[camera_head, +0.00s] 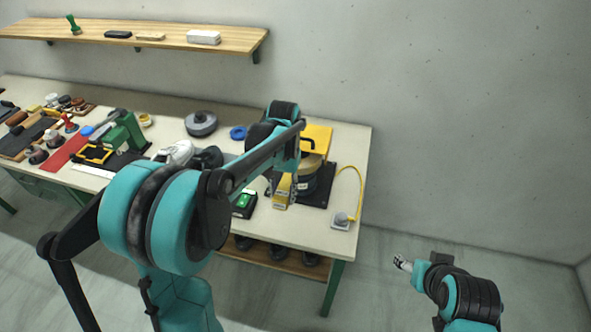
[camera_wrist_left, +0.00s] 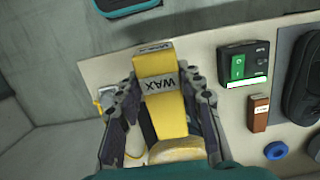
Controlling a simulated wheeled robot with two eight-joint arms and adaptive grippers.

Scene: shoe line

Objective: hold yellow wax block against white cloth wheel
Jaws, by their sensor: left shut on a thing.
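The yellow wax block (camera_wrist_left: 160,102), with a WAX label, is between the fingers of my left gripper (camera_wrist_left: 163,112) in the left wrist view. In the head view my left gripper (camera_head: 282,188) is shut on the block (camera_head: 281,199) in front of a yellow-hooded machine. A pale round wheel edge (camera_wrist_left: 177,152) shows at the bottom of the wrist view, close to the block's lower end. I cannot tell whether they touch. In the head view my arm and the hood largely hide the wheel. My right gripper (camera_head: 402,263) is away from the table; its jaw state is unclear.
The machine's yellow hood (camera_head: 318,137) stands at the table's right end. A switch box with a green button (camera_head: 243,204), a blue ring (camera_head: 238,133) and a grey round object (camera_head: 201,123) are on the table. Tools crowd its left side. The floor at right is clear.

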